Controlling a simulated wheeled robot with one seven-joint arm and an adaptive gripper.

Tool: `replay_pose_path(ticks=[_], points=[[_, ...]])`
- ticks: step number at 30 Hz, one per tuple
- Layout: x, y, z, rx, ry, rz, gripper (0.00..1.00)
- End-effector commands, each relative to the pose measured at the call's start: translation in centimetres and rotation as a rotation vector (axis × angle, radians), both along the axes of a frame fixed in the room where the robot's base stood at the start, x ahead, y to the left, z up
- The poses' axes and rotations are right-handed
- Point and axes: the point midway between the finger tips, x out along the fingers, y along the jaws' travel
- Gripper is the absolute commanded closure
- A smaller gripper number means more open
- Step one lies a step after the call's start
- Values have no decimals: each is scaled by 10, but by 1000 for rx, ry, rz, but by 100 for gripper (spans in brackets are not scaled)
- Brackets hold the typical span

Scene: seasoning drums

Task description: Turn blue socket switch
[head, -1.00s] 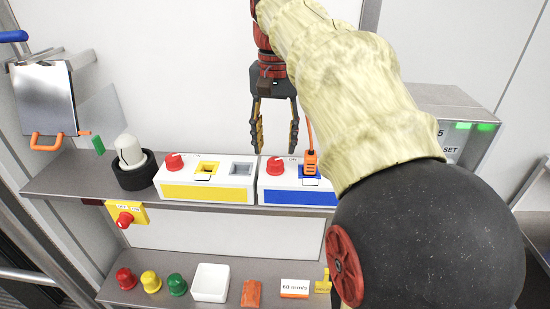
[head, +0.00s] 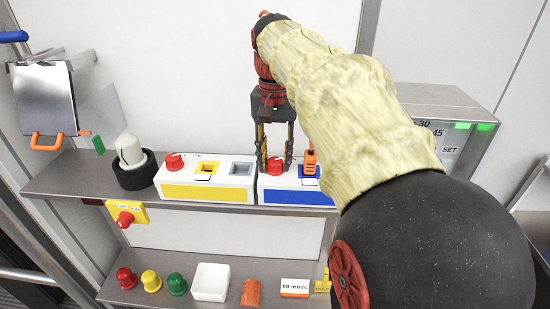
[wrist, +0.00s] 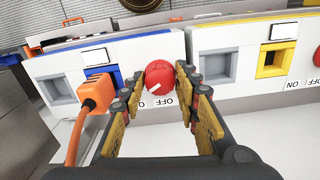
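The blue socket box (head: 297,197) is a white box with a blue front strip on the shelf. Its red round switch (head: 275,166) shows between my gripper's fingers in the head view. In the wrist view the red switch (wrist: 160,75) has a white mark and sits above an "OFF" label. An orange plug (wrist: 96,92) is in the blue socket (wrist: 103,73) beside it. My gripper (head: 275,167) points down with its fingers apart, one on each side of the switch. In the wrist view the fingertips (wrist: 160,80) flank the switch closely; contact is unclear.
A similar yellow socket box (head: 206,192) with a red switch stands directly left. A white dome on a black base (head: 133,170) is further left. The lower shelf holds coloured knobs (head: 151,281), a white bin (head: 210,283) and small labels. The orange cable (wrist: 75,140) runs near the left finger.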

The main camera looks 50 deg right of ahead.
Motion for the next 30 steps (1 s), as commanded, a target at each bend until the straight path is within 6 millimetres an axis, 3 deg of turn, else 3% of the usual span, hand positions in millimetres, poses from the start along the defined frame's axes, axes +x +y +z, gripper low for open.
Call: replay_pose_path(ticks=[14, 23, 30], points=[[0, 0, 0, 0, 0, 0, 98], [0, 0, 0, 0, 0, 32, 98], [0, 0, 0, 1, 1, 161, 98]])
